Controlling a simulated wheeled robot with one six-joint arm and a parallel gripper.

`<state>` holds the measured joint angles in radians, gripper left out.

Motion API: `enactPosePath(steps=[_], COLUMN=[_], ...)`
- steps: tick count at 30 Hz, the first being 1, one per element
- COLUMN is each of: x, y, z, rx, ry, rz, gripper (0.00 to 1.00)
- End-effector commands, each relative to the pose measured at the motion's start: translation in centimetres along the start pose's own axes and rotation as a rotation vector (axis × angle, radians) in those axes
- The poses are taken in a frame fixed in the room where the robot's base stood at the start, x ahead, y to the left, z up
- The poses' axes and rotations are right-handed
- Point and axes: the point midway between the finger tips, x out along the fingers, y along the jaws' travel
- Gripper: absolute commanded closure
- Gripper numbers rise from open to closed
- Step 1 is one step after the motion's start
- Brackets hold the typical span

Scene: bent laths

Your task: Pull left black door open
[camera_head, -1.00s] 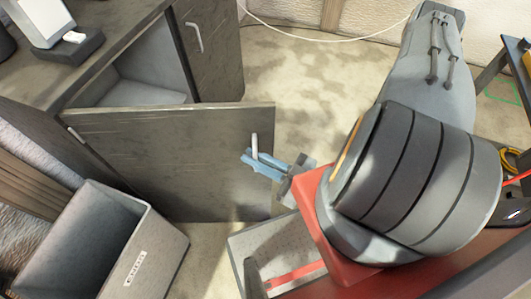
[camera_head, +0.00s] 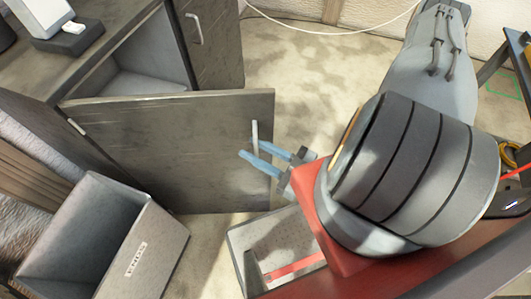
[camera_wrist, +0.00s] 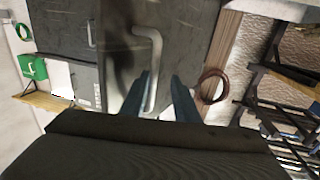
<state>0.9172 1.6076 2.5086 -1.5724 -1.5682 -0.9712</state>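The left black door (camera_head: 165,145) of the dark cabinet stands swung wide open in the head view, and the compartment behind it shows. Its light handle (camera_head: 254,137) is near the door's free edge. My gripper (camera_head: 245,163) has its two blue fingers spread apart, beside the handle. In the wrist view the handle (camera_wrist: 150,70) runs down toward the gap between the blue fingers (camera_wrist: 158,82); they do not visibly grip it. The right door (camera_head: 213,45) of the cabinet is shut.
A grey open bin (camera_head: 140,262) stands in front of the cabinet at lower left, near the open door. A dark device (camera_head: 70,42) sits on the cabinet top. Bare floor (camera_head: 315,95) lies behind the door. A white cable (camera_head: 330,38) crosses the floor at the back.

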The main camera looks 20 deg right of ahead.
Motion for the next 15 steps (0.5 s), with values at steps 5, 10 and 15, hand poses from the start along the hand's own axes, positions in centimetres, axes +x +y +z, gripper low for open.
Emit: enactPosePath(steps=[5, 10, 15], x=[-0.7, -1.6, -2.5], y=[0.1, 0.2, 0.1], z=[-0.1, -0.1, -0.1], rx=[0.002, 0.002, -0.001], ry=[0.001, 0.001, 0.0], rz=[0.005, 0.007, 0.007], gripper=[0.72, 0.72, 0.72])
